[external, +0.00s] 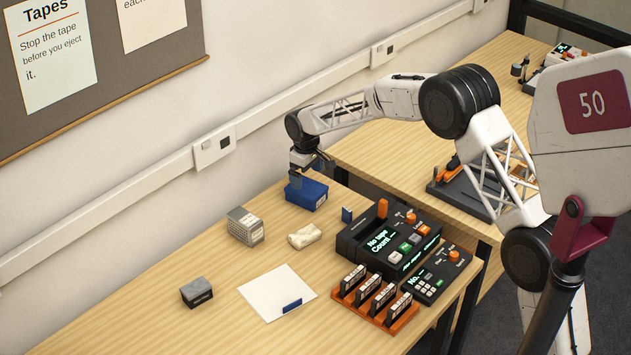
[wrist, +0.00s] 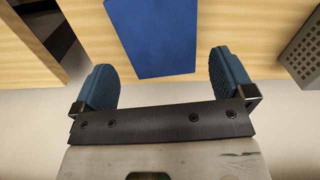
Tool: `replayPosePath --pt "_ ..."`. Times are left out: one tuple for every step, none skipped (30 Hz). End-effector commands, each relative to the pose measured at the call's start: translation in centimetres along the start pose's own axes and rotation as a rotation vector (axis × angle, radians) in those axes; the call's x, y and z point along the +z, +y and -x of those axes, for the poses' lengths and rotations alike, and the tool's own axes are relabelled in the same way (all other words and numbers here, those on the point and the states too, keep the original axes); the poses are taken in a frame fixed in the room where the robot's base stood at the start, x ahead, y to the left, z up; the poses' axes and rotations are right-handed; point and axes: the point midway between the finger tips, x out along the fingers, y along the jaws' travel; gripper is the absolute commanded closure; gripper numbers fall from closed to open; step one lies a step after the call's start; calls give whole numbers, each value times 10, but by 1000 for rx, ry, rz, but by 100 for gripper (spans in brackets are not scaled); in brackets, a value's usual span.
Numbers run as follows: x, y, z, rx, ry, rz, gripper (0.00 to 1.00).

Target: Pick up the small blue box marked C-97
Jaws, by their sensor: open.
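The small blue box (external: 306,194) stands on the wooden table near its back edge, by the wall. Its marking cannot be read in either view. My gripper (external: 309,166) is right above it or at its back side, pointing down. In the wrist view the blue box (wrist: 152,36) lies beyond and between the two blue fingers of my gripper (wrist: 162,80). The fingers are wide apart with nothing between their tips. Whether the fingers touch the box cannot be told.
A grey perforated box (external: 245,226) stands left of the blue box, with a crumpled cream cloth (external: 305,235) nearby. A dark console (external: 388,238), an orange rack of cartridges (external: 375,302), white paper (external: 277,292) and a small grey box (external: 196,292) stand further forward. The wall is close behind.

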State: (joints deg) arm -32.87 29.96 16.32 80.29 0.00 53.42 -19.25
Motion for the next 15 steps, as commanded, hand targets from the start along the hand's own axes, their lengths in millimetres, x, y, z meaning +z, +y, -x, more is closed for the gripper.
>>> replayPosePath --pt "0 0 -1 0 0 0 0" --pt "0 0 -1 0 0 0 0" --pt "0 0 -3 0 -1 0 0" --pt "0 0 -5 0 -1 0 0" --pt "0 0 -7 -1 -2 0 0" --pt "0 0 -10 -1 -2 0 0" --pt "0 0 -13 -1 -2 0 0" --pt "0 0 -15 -1 -2 0 0" --pt "0 0 -18 0 -1 0 0" --pt "0 0 -20 0 -1 0 0" --pt "0 0 -22 0 0 0 0" --pt "0 0 -24 0 0 0 0" --pt "0 0 -25 0 0 0 0" --pt "0 0 -26 0 0 0 0" --pt "0 0 -26 0 0 0 0"
